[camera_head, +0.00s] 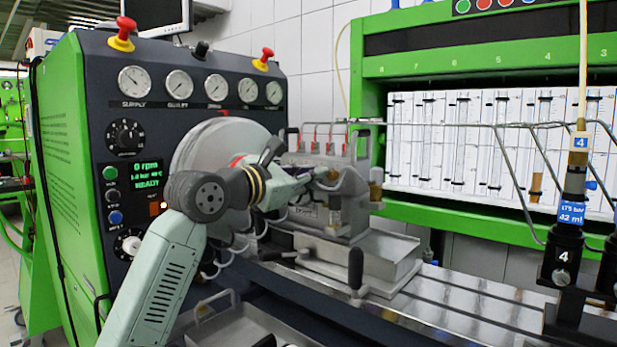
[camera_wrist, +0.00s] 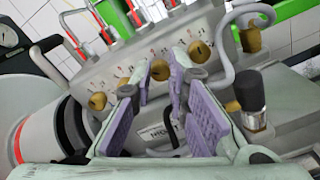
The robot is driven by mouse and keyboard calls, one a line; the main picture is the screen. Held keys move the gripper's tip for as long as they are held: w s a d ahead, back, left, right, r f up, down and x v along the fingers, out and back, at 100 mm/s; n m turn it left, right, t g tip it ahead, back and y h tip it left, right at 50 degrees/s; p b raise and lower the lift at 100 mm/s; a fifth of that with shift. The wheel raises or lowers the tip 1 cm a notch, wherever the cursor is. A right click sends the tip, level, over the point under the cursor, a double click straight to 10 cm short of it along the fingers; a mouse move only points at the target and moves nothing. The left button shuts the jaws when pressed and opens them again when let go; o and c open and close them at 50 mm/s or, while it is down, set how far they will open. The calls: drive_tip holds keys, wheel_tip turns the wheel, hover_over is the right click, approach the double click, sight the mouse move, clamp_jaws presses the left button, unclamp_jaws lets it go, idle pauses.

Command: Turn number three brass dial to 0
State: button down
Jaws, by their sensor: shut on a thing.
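A row of brass dials runs across the grey pump body (camera_head: 318,210). The middle one is third from the left. My gripper (camera_wrist: 161,76) has purple pads and is shut on this third dial, one pad on each side. The pads hide part of the dial face and its scale; its setting cannot be read. In the head view, my gripper (camera_head: 322,182) reaches the pump front, and my arm covers most of the dials.
A black-topped lever (camera_wrist: 250,90) stands right of my gripper, and a grey hose (camera_wrist: 228,60) loops near it. Thin red-tipped pipes (camera_head: 330,132) rise above the pump. A black-handled lever (camera_head: 355,268) stands in front.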

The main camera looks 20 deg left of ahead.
drive_tip(key=c, duration=1.8)
unclamp_jaws()
